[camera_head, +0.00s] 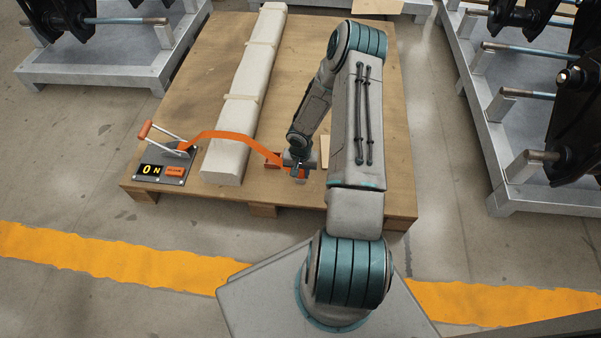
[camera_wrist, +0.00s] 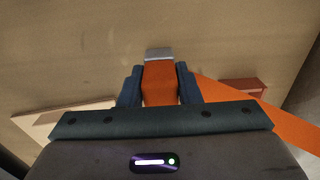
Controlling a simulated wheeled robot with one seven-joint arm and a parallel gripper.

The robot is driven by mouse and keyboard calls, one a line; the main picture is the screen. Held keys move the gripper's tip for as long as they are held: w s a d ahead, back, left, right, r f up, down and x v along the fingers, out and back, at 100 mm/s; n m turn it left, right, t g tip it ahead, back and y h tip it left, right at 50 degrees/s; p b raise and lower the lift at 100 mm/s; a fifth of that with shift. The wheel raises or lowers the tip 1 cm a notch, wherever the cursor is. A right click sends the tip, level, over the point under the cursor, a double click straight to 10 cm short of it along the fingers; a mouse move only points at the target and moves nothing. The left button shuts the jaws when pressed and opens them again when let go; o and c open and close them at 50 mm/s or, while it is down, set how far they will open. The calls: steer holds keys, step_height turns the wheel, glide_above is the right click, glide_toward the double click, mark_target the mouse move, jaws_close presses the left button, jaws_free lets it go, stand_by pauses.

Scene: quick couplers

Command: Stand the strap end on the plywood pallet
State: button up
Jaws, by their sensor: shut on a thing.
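The strap end is an orange block with a grey tip (camera_wrist: 159,54), seen between my gripper's fingers in the wrist view. My gripper (camera_wrist: 159,86) is shut on it, with one dark finger on each side. In the head view my gripper (camera_head: 299,170) is low over the front middle of the plywood pallet (camera_head: 200,75). I cannot tell whether the strap end touches the pallet. The orange strap (camera_head: 230,137) runs from the strap end over the white beam (camera_head: 242,100) to a lever device (camera_head: 165,165) at the left.
A red block (camera_wrist: 243,85) lies on the pallet beside my gripper, and a pale flat piece (camera_wrist: 62,118) lies on the other side. Grey metal racks with dark couplers stand left (camera_head: 100,70) and right (camera_head: 478,100). The device's display reads "ON". Bare pallet lies behind my gripper.

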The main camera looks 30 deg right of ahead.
steer(key=shift+f, duration=0.1)
steer(key=o, duration=1)
